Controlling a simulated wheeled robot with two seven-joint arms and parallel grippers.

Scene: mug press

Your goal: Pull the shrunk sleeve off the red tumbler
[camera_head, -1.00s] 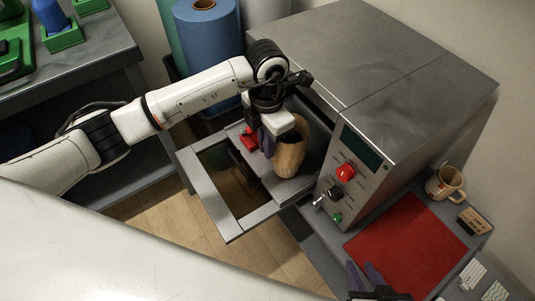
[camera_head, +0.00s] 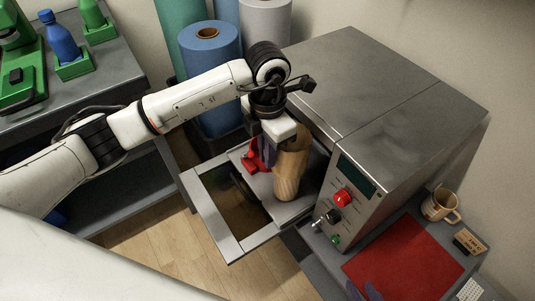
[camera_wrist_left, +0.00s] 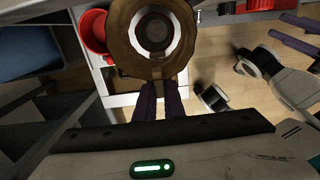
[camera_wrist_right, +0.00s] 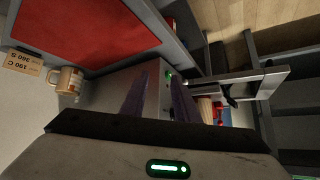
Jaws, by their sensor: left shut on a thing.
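The tan-brown sleeve (camera_head: 292,165) stands upright around the tumbler over the drawer of the press, hiding the tumbler's sides in the head view. In the left wrist view I look into the open end of the sleeve (camera_wrist_left: 119,42), and pale and red rings of the tumbler (camera_wrist_left: 153,27) show inside. My left gripper (camera_head: 268,152) is shut on the near edge of the sleeve; its purple fingers (camera_wrist_left: 160,98) meet at a small tab there. My right gripper (camera_wrist_right: 158,98) is open and empty; in the head view only a finger shows at the bottom edge.
A red fixture (camera_head: 254,158) stands beside the sleeve on the pulled-out drawer (camera_head: 220,232). The grey press (camera_head: 400,110) with its knobs is close on the right. A red mat (camera_head: 405,258) and a mug (camera_head: 441,205) are on the right bench. Paper rolls (camera_head: 210,75) stand behind.

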